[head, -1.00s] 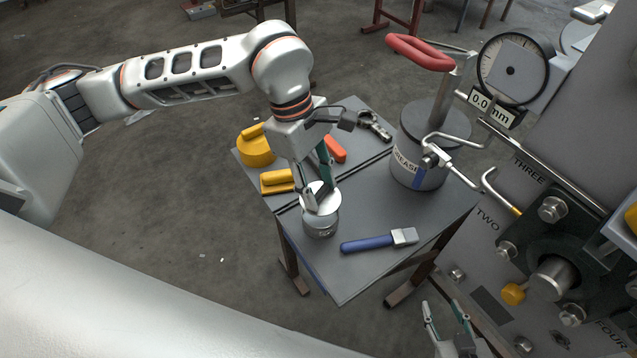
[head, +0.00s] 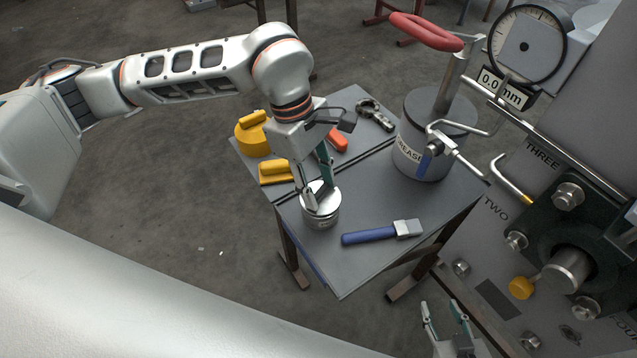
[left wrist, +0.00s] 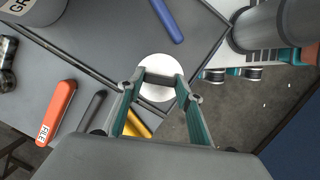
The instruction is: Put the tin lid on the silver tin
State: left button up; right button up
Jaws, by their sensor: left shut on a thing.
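The silver tin (head: 322,222) stands upright on the small grey table in the head view. The pale round tin lid (head: 326,202) is at the tin's top, roughly level and lined up with it; I cannot tell whether it is fully seated. My left gripper (head: 317,192) points down and is shut on the lid. In the left wrist view the lid (left wrist: 160,66) is a white disc with my left gripper (left wrist: 160,78) across it, and the tin is hidden beneath it. My right gripper (head: 444,307) is empty, its fingers apart, low beyond the table's front right edge.
On the table (head: 375,265) lie a blue-handled brush (head: 372,235), an orange file handle (head: 338,139), yellow objects (head: 274,173) and a wrench-like tool (head: 376,115). A large grease can (head: 420,160) stands at the right, beside a machine with a dial.

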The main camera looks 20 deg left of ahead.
pick_arm(q)
jog(key=shift+f+b, duration=0.4)
jog(key=shift+f, duration=0.3)
jog(key=o, duration=1.2)
jog(key=shift+r, duration=0.1)
jog(key=v, duration=1.2)
jog(key=shift+s, duration=0.1)
